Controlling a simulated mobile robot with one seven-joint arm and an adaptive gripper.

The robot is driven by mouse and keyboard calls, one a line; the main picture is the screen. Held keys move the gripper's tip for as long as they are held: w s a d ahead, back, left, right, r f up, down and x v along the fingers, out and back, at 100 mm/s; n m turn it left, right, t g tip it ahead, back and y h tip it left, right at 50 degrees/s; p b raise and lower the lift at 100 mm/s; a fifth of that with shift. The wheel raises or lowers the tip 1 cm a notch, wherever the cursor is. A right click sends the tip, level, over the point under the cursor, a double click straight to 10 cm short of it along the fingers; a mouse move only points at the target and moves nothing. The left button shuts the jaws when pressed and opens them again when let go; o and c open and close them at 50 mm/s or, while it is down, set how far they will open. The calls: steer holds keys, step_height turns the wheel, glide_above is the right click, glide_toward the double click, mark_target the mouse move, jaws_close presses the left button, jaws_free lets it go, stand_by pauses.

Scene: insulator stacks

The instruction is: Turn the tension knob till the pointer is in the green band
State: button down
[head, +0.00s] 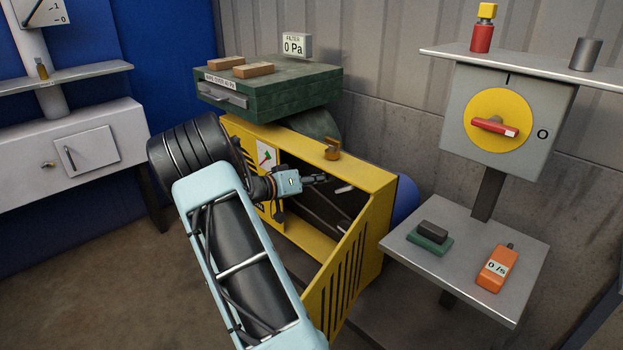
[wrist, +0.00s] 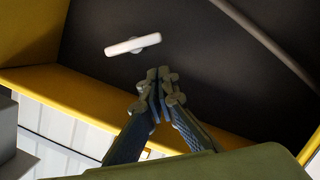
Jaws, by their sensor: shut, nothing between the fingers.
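A white bar-shaped knob (wrist: 132,44), likely the tension knob, sits on the dark inner wall of the yellow cabinet (head: 375,178). It also shows in the head view (head: 344,188), just right of my gripper (head: 322,179). In the wrist view my gripper (wrist: 158,76) is shut and empty, with its fingertips below and right of the knob in the picture, seemingly apart from it. A small white gauge plate (head: 265,156) with red and green marks is on the cabinet's front, left of my wrist. Its pointer is too small to read against the green band.
A brass-coloured piece (head: 332,150) stands on the cabinet top near the opening. A green filter box (head: 270,90) is behind. The yellow cabinet's edges surround my gripper. At right are a rotary switch (head: 498,121) and a shelf (head: 490,240) with an orange meter (head: 496,269).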

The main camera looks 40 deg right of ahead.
mark_target(336, 191)
steer(key=shift+s+f, duration=0.7)
steer(key=shift+f, duration=0.35)
steer(key=shift+f, duration=0.1)
steer(key=f+b, duration=0.1)
steer(key=b, duration=0.1)
steer(key=n+b, duration=0.1)
steer(key=shift+s+a+f+b, duration=0.1)
steer(key=shift+s+f+b, duration=0.25)
steer(key=shift+s, duration=0.05)
steer(key=shift+r, duration=0.2)
